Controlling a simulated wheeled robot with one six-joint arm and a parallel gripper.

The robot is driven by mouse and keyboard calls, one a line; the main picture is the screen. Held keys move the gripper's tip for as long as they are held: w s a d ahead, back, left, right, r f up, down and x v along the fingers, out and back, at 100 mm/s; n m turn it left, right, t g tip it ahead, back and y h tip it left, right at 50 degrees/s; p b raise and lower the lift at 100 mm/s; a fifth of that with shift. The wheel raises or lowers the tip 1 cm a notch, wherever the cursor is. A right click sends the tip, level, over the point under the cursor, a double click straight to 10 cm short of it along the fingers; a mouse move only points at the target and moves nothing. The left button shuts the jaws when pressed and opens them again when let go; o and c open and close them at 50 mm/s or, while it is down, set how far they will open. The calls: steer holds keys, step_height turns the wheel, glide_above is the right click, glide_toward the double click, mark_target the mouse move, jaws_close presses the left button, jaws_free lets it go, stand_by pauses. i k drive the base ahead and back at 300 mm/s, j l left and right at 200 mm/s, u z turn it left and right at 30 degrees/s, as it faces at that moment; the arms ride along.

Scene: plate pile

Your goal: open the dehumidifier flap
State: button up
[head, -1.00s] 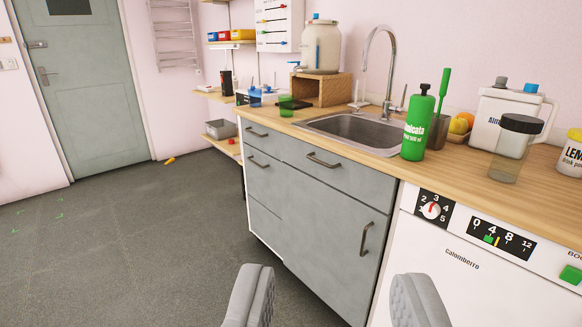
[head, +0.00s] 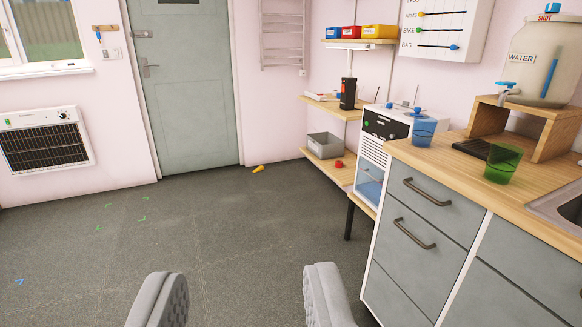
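A white appliance (head: 377,151) with a dark control panel, slatted front and bluish window low down stands just left of the counter; it looks like the dehumidifier. Its right side is hidden by the counter. I cannot make out its flap, or whether it is open or shut. My gripper (head: 245,280) is open, its two grey padded fingers wide apart at the bottom of the view with only floor seen between them. It is apart from the appliance, which is farther off to the right.
A grey-fronted counter (head: 398,217) fills the right, with a blue cup (head: 423,131) and green cup (head: 503,165) on top. Wall shelves hold bins and a grey box (head: 325,145). A yellow object (head: 258,169) lies near the door (head: 187,90). Floor ahead and left is mostly clear.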

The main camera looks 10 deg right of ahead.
mark_target(405, 103)
steer(key=i, duration=1.7)
steer(key=i+z, duration=0.1)
steer(key=i, duration=0.45)
steer(key=i+j+z, duration=0.1)
steer(key=i, duration=0.45)
steer(key=i+j+z, duration=0.1)
steer(key=i, duration=0.4)
steer(key=i+j+z, duration=0.15)
steer(key=i+z, duration=0.2)
steer(key=i+j+z, duration=0.25)
steer(key=i+z, duration=0.15)
steer(key=i+j+z, duration=0.35)
steer(key=k, duration=0.05)
